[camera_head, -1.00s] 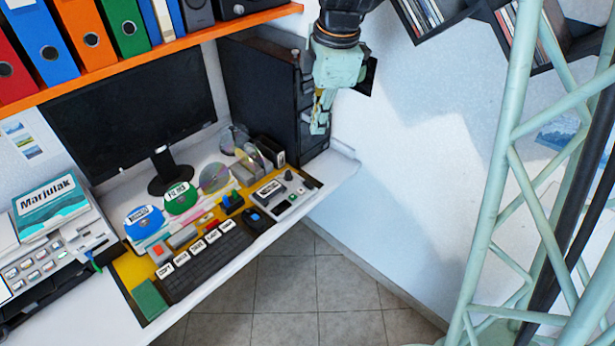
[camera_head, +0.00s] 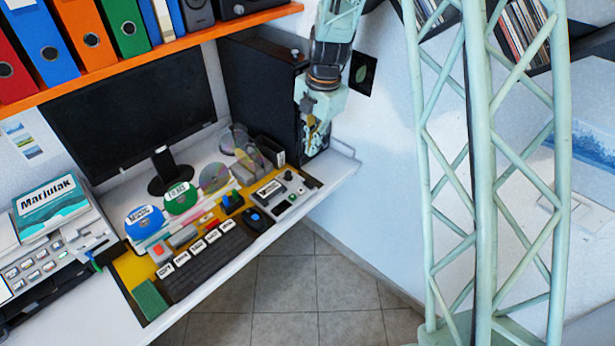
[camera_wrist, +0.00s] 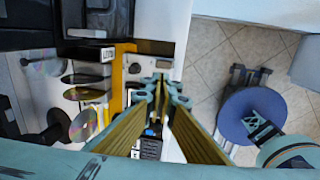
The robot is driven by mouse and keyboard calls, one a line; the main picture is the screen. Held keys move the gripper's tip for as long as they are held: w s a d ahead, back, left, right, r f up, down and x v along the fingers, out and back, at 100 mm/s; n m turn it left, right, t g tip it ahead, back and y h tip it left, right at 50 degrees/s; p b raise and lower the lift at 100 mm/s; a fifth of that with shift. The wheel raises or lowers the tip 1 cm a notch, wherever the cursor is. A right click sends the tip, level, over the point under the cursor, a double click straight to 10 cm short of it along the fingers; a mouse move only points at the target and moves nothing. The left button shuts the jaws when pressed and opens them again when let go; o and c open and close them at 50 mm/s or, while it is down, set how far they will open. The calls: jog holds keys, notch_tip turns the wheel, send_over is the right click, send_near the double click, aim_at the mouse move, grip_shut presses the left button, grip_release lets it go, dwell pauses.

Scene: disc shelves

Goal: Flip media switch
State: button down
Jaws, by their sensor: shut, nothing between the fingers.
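A small grey control panel (camera_head: 290,198) with a dark knob lies at the right end of the desk. A label plate (camera_head: 269,190) is beside the knob; its text is too small to read. I cannot tell for sure which part is the media switch. My gripper (camera_head: 312,150) hangs in front of the black tower's side, above and to the right of the panel, apart from it. In the wrist view my gripper's (camera_wrist: 163,80) fingertips meet with nothing between them. The fingers hide part of the desk below.
The black computer tower (camera_head: 255,85) stands close to my gripper on the left. Discs (camera_head: 215,178), a keyboard (camera_head: 205,262) and label blocks crowd the desk. An orange shelf (camera_head: 200,38) with binders overhangs the back. Free floor (camera_head: 285,285) lies in front.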

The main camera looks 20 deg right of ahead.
aim_at(307, 182)
jog(key=shift+w+f, duration=0.2)
jog(key=shift+f, duration=0.25)
jog(key=shift+f, duration=0.1)
jog(key=shift+w+a+f+b, duration=0.15)
jog(key=shift+w+f+b, duration=0.2)
jog(key=shift+f, duration=1.9)
jog(key=shift+w+a+f+b, duration=0.2)
jog(key=shift+f+b, duration=0.1)
jog(key=shift+f, duration=2)
jog(key=shift+w+a+f+b, duration=0.1)
jog(key=shift+w+f+b, duration=0.25)
jog(key=shift+f, duration=1.9)
jog(key=shift+p, duration=0.85)
